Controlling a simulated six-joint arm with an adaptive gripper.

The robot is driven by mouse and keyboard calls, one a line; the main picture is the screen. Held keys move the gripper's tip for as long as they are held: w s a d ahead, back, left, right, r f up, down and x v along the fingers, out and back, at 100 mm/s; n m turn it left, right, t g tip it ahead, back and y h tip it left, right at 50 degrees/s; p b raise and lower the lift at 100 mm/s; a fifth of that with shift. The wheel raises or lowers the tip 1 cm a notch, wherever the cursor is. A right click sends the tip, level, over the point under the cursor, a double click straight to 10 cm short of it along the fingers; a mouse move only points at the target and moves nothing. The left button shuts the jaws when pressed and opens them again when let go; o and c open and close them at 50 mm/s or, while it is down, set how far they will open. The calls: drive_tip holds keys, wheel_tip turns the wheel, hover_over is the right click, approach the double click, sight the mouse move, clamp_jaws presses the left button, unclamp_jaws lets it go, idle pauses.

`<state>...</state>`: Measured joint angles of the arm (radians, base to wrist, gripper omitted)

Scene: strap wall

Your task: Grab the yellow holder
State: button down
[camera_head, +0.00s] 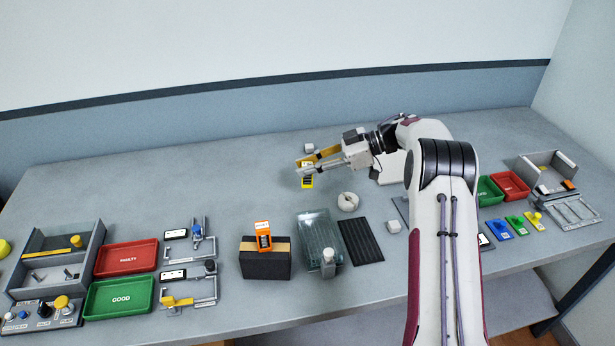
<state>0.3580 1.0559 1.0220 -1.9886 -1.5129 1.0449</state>
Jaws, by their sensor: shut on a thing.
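My gripper (302,168) is left of centre above the back half of the table, reaching left from the arm. It is shut on a small yellow-and-black piece (307,182), which appears to be the yellow holder. The piece shows just below the fingertips, and its upper part is hidden by them. A yellow-orange strip (324,153) runs along the far side of the fingers; I cannot tell whether it belongs to the gripper. Whether the held piece touches the table is unclear.
A white round part (348,201) lies just right of the gripper. An orange device (263,235) stands on a dark block (265,264). A clear tray (318,240) and black mat (360,240) lie in front. Red (127,258) and green (119,297) trays are left. The back left table is clear.

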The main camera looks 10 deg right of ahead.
sight(307, 164)
drive_tip(key=shift+r, duration=1.65)
drive_tip(key=shift+d, duration=0.15)
